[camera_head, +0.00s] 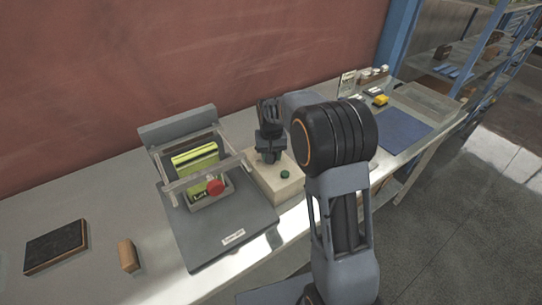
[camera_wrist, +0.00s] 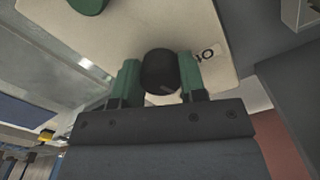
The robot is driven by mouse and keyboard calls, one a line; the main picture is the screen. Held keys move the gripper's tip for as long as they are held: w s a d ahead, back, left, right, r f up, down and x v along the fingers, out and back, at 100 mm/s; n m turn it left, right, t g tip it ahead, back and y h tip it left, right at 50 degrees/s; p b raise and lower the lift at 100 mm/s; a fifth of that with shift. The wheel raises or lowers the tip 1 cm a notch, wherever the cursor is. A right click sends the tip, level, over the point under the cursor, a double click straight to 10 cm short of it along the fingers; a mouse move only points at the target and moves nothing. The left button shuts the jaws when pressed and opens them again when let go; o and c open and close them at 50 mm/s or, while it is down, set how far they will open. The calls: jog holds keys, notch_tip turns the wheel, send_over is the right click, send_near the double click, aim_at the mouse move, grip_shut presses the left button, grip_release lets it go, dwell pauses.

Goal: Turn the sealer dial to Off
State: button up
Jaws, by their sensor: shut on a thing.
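The sealer is a cream box (camera_head: 285,192) at the middle of the bench, with a green button (camera_head: 285,174) on top. Its cream face (camera_wrist: 130,35) fills the upper wrist view, with the green button (camera_wrist: 88,4) at the top edge. The black round dial (camera_wrist: 159,70) sits between the two green fingertips of my gripper (camera_wrist: 158,80), which is shut on it. A faint light mark shows on the dial's lower edge. A printed label (camera_wrist: 205,55), which seems to read ON upside down, is beside the right finger. In the head view my gripper (camera_head: 268,155) covers the dial.
Left of the sealer stands a grey machine (camera_head: 225,225) with a red knob (camera_head: 215,187) and yellow-green packets. A black-topped block (camera_head: 57,247) and a small tan block (camera_head: 128,255) lie further left. A blue mat (camera_head: 402,131) lies right. A red wall stands behind.

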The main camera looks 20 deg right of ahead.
jog(key=n, duration=0.4)
jog(key=shift+d+n, duration=0.1)
jog(key=shift+n, duration=0.2)
jog(key=shift+n+b, duration=0.45)
jog(key=shift+n, duration=1.45)
jog(key=shift+w, duration=0.1)
jog(key=o, duration=0.9)
notch_tip(320, 180, up, 14)
jog(key=shift+f+b, duration=0.1)
jog(key=shift+b, duration=0.3)
